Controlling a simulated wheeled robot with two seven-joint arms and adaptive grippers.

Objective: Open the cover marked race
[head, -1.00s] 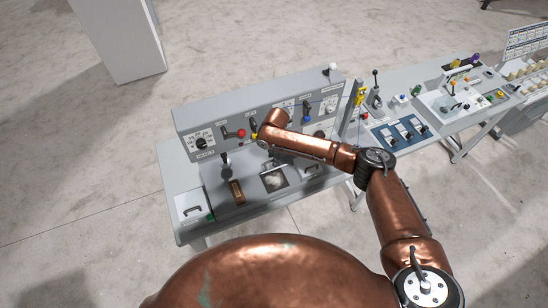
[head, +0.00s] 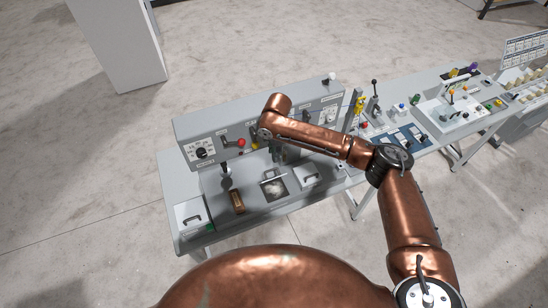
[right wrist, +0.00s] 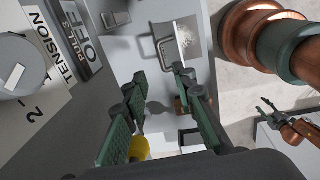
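Several covers with handles lie on the near deck of the left console: a pale one at the left (head: 191,217), a dark-framed one with a light window in the middle (head: 274,189), and a pale one at the right (head: 312,181). I cannot read the word race on any. All look shut. My right gripper (right wrist: 160,80) is open and empty, with its green-padded fingers apart. A metal handle (right wrist: 157,60) shows beyond its fingertips. In the head view this gripper (head: 278,153) is partly hidden under my arm. My left gripper (right wrist: 266,106) looks open and empty, clear of the console.
The console's upright panel has a dial (head: 201,152) and a red knob (head: 241,143). A tension dial (right wrist: 18,66) and yellow knob (right wrist: 139,147) are close to my right gripper. A brown block (head: 237,202) sits on the deck. A second station (head: 455,110) stands at right.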

